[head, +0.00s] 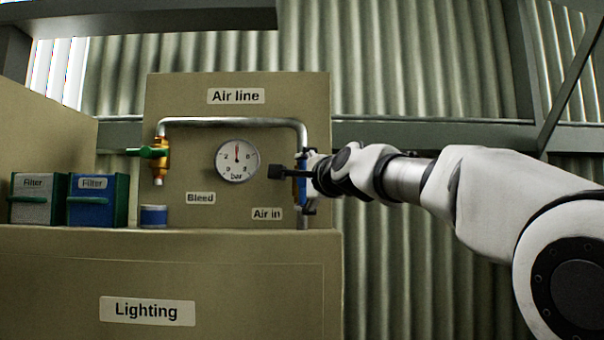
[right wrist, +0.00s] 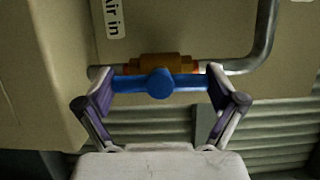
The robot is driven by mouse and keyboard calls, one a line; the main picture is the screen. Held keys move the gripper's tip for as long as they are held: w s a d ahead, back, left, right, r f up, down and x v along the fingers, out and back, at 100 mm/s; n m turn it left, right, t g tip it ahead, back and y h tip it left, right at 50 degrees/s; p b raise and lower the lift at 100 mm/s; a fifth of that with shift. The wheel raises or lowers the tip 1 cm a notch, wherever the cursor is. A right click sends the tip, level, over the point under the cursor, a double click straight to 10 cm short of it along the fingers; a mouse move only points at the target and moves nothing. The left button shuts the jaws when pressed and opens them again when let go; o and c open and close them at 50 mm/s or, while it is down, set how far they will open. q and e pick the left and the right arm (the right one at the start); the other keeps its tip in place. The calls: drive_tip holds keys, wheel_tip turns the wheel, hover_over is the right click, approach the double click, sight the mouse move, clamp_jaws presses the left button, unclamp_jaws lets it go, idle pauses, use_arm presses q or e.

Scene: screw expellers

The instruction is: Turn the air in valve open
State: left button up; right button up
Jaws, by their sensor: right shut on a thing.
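The air in valve is an orange-brown body (right wrist: 165,66) on the grey pipe, with a blue bar handle (right wrist: 160,84) across its front. The handle lies along the pipe in the right wrist view, and its blue edge (head: 299,190) shows upright in the head view. My right gripper (right wrist: 160,90) is shut on the handle, one finger at each end; in the head view the gripper (head: 306,182) covers most of the valve. The "Air in" label (head: 267,214) is just left of it. My left gripper is out of view.
The pipe (head: 235,122) runs over the panel (head: 180,92) to a brass bleed valve (head: 160,160) with a green handle. The pressure gauge (head: 237,161) has its needle pointing up.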

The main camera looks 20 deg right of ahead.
drive_tip(key=shift+r, duration=0.1)
idle(0.4)
drive_tip(key=o, duration=0.8)
drive_tip(key=shift+w+d, duration=0.1)
drive_tip(key=shift+w, duration=0.05)
